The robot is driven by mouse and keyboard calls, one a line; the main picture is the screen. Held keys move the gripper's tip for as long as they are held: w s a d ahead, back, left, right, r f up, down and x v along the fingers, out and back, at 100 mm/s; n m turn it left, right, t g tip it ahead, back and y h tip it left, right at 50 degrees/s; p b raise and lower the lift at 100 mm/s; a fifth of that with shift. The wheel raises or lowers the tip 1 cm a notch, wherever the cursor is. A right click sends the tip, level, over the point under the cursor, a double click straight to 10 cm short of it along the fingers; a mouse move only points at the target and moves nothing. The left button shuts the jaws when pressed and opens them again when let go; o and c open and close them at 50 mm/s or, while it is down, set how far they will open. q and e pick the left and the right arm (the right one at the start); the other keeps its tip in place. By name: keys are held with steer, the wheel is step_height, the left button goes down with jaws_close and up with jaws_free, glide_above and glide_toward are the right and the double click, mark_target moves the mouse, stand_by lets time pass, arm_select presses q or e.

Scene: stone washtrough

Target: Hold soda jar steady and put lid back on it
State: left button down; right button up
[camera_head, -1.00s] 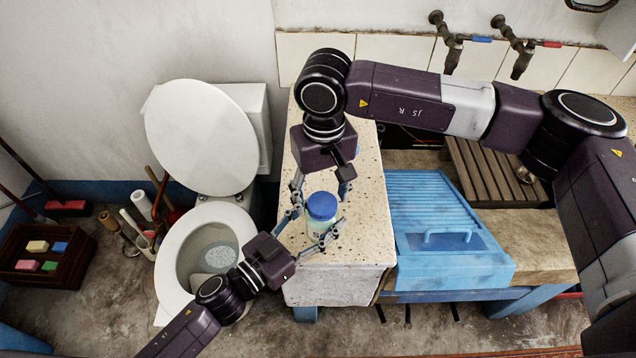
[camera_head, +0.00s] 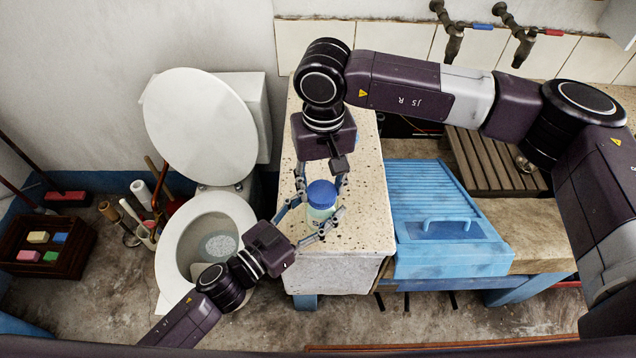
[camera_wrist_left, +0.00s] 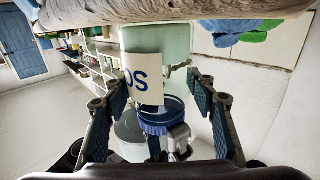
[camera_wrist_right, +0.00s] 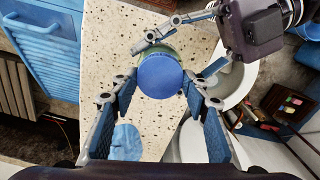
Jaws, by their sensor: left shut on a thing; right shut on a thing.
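The soda jar (camera_head: 322,213) is pale green and stands upright on the speckled stone counter. Its cream label shows in the left wrist view (camera_wrist_left: 145,80), where the jar appears upside down. The blue lid (camera_head: 321,193) sits at the jar's mouth; whether it is fully seated I cannot tell. My left gripper (camera_head: 322,222) is shut on the jar body from the front left. My right gripper (camera_head: 321,186) comes from above and is shut on the lid, with a finger on each side in the right wrist view (camera_wrist_right: 159,76).
The stone counter (camera_head: 355,165) is bare around the jar, except for a blue item (camera_wrist_right: 126,142) behind it. A blue ribbed washboard-like piece (camera_head: 435,195) is to the right. An open toilet (camera_head: 180,245) stands left. Taps (camera_head: 453,42) are on the back wall.

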steer(key=m, duration=0.5)
steer(key=shift+a, duration=0.1)
steer(key=m, duration=0.5)
steer(key=shift+s, duration=0.1)
steer(key=m, duration=0.8)
steer(key=shift+a, duration=0.1)
steer(key=m, duration=0.5)
arm_select(q)
steer(key=shift+d, duration=0.1)
arm_select(e)
steer(key=m, duration=0.3)
arm_select(q)
steer(key=shift+s, duration=0.1)
arm_select(e)
steer(key=m, duration=0.9)
steer(key=shift+m, duration=0.4)
steer(key=o, duration=1.1)
steer(key=shift+o, duration=1.4)
